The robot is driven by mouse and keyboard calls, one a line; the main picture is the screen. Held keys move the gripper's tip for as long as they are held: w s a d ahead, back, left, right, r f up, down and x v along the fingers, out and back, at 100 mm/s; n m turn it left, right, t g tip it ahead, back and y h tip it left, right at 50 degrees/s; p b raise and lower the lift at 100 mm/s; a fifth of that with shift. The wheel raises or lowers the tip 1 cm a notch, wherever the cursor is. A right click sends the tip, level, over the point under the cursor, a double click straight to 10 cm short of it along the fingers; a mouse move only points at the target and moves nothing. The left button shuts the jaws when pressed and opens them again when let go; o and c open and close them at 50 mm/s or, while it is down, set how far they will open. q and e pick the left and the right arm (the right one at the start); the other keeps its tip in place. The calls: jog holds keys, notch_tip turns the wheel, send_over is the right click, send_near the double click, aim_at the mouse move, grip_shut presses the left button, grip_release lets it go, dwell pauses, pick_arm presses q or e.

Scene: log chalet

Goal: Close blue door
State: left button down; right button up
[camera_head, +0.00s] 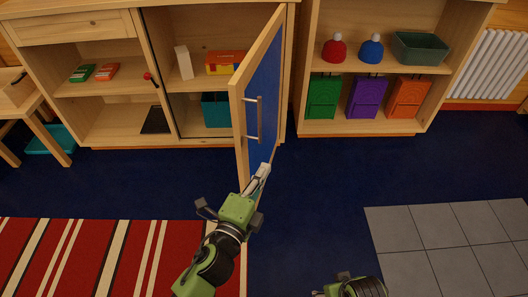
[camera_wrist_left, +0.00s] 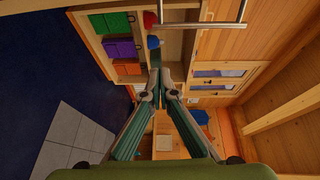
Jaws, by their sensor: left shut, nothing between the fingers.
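The blue door (camera_head: 264,89) stands open, swung out from the right side of the middle cupboard. It has a pale wooden frame, a blue panel and a vertical metal bar handle (camera_head: 254,119). The handle also crosses the top of the left wrist view (camera_wrist_left: 202,24). My left gripper (camera_head: 264,170) is shut and empty, below the handle by the door's lower part, on the blue-panel side. I cannot tell whether it touches the door. Its fingertips also show in the left wrist view (camera_wrist_left: 162,77). Part of my right gripper (camera_head: 352,286) shows at the bottom edge; its fingers cannot be made out.
The open cupboard (camera_head: 180,139) holds boxes and a teal bin. A shelf unit (camera_head: 372,129) at right holds red and blue hats, a green bin and coloured bags. A striped rug (camera_head: 90,255) and grey tiles (camera_head: 450,235) lie on the dark blue floor, clear between door and tiles.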

pick_arm(q)
jog(key=w+r, duration=0.1)
jog(key=w, duration=0.8)
jog(key=shift+w+d+r+m, duration=0.15)
jog(key=shift+d+r+m, duration=0.1)
jog(key=shift+m, duration=0.05)
pick_arm(e)
notch_tip(320, 180, up, 2)
jog(key=shift+r, duration=0.1)
pick_arm(q)
jog(key=shift+a, duration=0.1)
pick_arm(e)
jog(key=shift+w, duration=0.1)
